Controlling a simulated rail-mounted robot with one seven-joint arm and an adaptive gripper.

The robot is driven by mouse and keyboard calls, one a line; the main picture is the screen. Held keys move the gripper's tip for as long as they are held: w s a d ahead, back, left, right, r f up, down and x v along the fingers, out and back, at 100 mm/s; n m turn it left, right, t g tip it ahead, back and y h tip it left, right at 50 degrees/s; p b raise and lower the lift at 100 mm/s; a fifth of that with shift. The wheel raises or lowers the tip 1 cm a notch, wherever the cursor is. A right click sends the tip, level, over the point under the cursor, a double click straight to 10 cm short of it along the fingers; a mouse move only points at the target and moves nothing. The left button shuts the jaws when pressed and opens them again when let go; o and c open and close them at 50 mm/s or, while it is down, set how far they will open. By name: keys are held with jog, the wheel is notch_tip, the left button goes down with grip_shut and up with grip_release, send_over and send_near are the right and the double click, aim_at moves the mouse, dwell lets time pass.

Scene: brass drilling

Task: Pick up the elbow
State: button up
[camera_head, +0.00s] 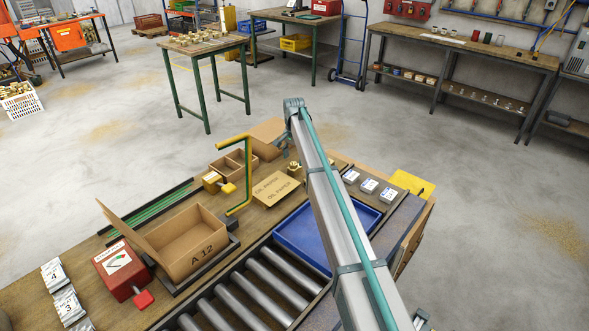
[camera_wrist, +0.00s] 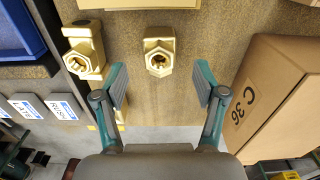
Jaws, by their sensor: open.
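In the wrist view a brass fitting that looks like an elbow (camera_wrist: 159,50) lies on the wooden bench, its hexagonal open end facing the camera. It sits centrally, just beyond the gap between the fingertips of my gripper (camera_wrist: 161,84). My gripper is open and empty, with a finger to each side. A second brass fitting (camera_wrist: 84,48), also with a hexagonal opening, lies to the left. More brass shows partly behind the left finger. In the head view, small brass pieces (camera_head: 295,169) show beside my arm, which hides much of that spot.
A cardboard box marked C 36 (camera_wrist: 275,95) stands close to the right finger in the wrist view. A blue tray (camera_wrist: 25,32) and small labelled packets (camera_wrist: 62,106) lie left. In the head view, a box marked A 12 (camera_head: 190,245) stands on the bench.

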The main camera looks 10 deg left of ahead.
aim_at(294, 163)
jog(key=shift+w+d+f+p, duration=0.1)
jog(key=shift+f+p, duration=1)
jog(key=shift+f, duration=1.85)
grip_shut()
